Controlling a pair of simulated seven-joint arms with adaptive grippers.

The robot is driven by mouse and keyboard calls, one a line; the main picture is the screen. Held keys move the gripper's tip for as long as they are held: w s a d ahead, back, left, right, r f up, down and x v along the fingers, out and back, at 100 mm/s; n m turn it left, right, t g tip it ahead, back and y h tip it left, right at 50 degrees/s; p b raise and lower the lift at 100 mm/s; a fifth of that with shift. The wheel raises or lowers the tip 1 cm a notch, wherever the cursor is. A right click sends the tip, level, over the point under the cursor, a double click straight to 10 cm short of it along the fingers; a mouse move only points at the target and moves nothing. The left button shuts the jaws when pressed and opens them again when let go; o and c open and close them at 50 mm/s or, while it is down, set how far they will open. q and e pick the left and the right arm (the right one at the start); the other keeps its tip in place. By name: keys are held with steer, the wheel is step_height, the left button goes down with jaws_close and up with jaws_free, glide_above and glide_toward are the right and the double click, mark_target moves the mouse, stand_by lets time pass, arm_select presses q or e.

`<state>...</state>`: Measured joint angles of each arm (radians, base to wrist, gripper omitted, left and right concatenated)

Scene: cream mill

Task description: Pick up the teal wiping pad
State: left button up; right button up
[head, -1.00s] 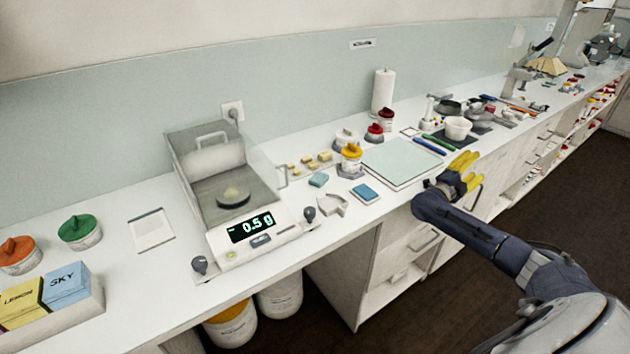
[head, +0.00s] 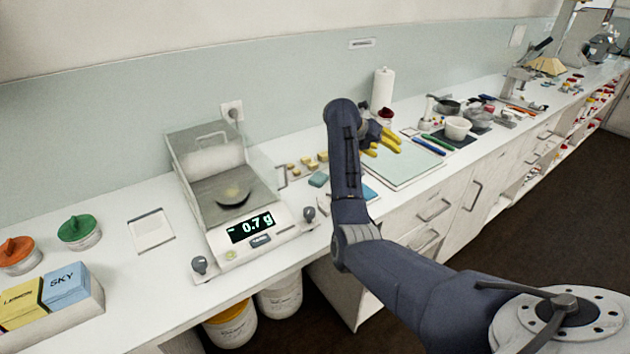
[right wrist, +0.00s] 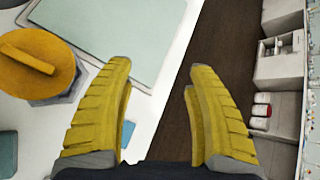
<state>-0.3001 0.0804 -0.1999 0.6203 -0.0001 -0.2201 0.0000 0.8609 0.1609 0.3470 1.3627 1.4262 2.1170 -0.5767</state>
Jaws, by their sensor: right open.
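The teal wiping pad (head: 318,179) lies flat on the white counter, right of the balance, in the head view. A teal corner at the left edge of the right wrist view (right wrist: 8,152) looks like the same pad. My right gripper (head: 386,146) has yellow fingers and hangs over the counter near the pale green mat, to the right of the pad. In the right wrist view its fingers (right wrist: 160,70) are spread with nothing between them. The pad is outside the fingers, to their left. My left gripper does not show.
A blue pad (head: 370,194) lies beside the mat (head: 415,168), partly hidden by my right arm. The balance (head: 250,228) with its glass shield stands left of the teal pad. Small yellow pieces (head: 308,161) lie behind it. An orange-lidded jar (right wrist: 38,62) is left of my fingers.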

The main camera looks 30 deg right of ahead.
steer(key=w+a+r+m+t+y, duration=0.1)
steer(key=w+a+r+y, duration=0.2)
steer(key=a, duration=0.8)
steer(key=w+a+r+m+t+y, duration=0.1)
steer(key=w+a+t+y, duration=0.15)
steer(key=w+a, duration=0.55)
glide_toward(320, 175)
steer(key=shift+g+y, duration=0.25)
steer(key=shift+g, duration=0.2)
steer(key=x, duration=0.5)
steer(key=shift+w+d+r, duration=0.25)
steer(key=shift+d, duration=0.15)
steer(key=shift+a+x, duration=0.2)
steer(key=shift+x, duration=2.45)
steer(key=shift+c, duration=0.5)
steer(key=c, duration=0.5)
steer(key=shift+c, duration=0.3)
steer(key=shift+r, duration=0.1)
step_height(320, 175, up, 20)
